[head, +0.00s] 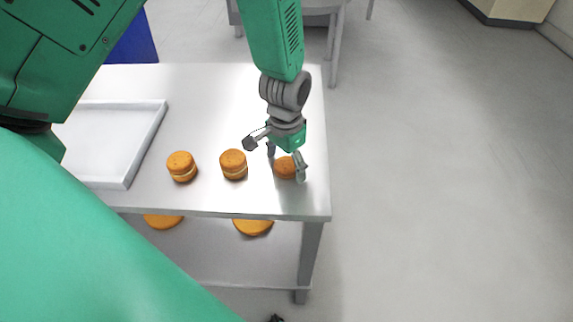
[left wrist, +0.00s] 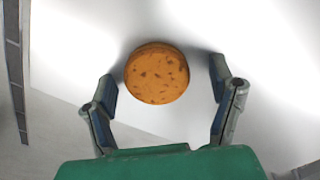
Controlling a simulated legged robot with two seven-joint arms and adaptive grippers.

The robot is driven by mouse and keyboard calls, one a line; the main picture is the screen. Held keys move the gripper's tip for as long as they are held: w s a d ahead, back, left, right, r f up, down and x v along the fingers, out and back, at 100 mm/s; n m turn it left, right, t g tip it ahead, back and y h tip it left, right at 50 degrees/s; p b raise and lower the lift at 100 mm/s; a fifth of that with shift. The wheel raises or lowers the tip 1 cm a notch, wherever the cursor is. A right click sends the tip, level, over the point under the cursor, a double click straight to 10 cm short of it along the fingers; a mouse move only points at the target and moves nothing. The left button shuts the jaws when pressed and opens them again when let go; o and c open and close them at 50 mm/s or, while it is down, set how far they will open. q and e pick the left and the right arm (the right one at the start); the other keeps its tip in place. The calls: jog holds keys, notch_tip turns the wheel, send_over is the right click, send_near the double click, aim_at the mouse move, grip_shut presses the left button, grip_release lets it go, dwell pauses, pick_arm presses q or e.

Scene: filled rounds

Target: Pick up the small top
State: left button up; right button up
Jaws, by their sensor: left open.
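The small top (head: 284,168) is a round orange-brown piece with darker flecks, lying on the metal table near its right end. It also shows in the left wrist view (left wrist: 156,73). My left gripper (head: 286,172) is open above it, with one finger on either side. In the left wrist view the fingers (left wrist: 164,92) stand apart from the piece, with bare table on both sides of it. In the head view the gripper hides part of the piece. My right gripper is not in view.
Two filled rounds (head: 181,166) (head: 233,164) stand left of the gripper on the table (head: 215,110). A white tray (head: 148,140) lies further left. Larger orange rounds (head: 254,228) (head: 163,221) sit on the lower shelf. The table's right edge is close to the gripper.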

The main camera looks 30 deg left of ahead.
pick_arm(q)
jog(key=c, duration=0.9)
jog(key=shift+d, duration=0.15)
jog(key=shift+d+r, duration=0.1)
